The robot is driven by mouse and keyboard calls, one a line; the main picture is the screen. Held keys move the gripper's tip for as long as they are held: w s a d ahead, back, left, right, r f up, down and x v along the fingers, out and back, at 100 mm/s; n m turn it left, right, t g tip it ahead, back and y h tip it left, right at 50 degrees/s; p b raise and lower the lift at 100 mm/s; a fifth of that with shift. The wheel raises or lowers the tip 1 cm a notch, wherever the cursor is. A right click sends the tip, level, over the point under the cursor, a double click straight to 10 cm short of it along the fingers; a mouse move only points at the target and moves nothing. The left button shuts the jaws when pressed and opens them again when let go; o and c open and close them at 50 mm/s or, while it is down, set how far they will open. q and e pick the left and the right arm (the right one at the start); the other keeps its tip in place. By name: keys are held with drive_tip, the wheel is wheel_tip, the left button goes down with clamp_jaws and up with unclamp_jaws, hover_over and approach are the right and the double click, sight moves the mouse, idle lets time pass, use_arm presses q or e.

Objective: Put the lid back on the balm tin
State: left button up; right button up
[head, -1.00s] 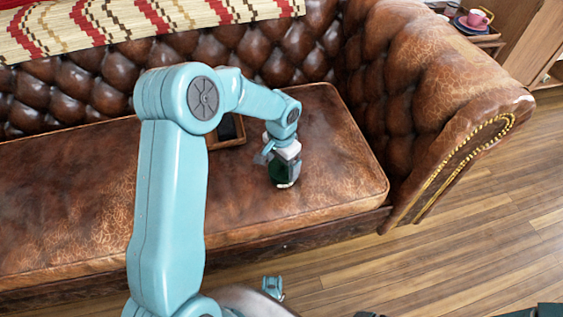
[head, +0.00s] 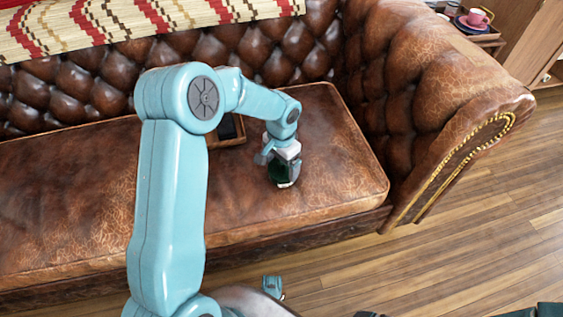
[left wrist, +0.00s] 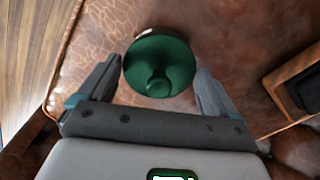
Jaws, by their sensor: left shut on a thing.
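My left gripper (head: 284,172) is low over the right part of the leather sofa seat and is shut on the dark green lid (head: 278,172). In the left wrist view the round lid (left wrist: 160,55), with a small knob on top, sits between the two fingertips (left wrist: 160,70). A thin pale and brown edge, perhaps the balm tin (left wrist: 147,33), shows just past the lid's far rim. The lid hides most of what is under it, so I cannot tell whether it touches the tin. I do not see my right gripper.
A small wooden tray (head: 231,140) with a dark thing in it lies on the seat behind my left forearm; its edge (left wrist: 290,75) also shows in the left wrist view. The sofa's armrest (head: 440,90) rises on the right. The seat's front right is clear.

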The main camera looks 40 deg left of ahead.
idle(0.4)
use_arm(q)
drive_tip(key=o, duration=0.7)
drive_tip(key=shift+r, duration=0.1)
drive_tip(key=shift+r+p, duration=2.7)
drive_tip(key=shift+r, duration=0.75)
clamp_jaws()
drive_tip(key=shift+f, duration=0.25)
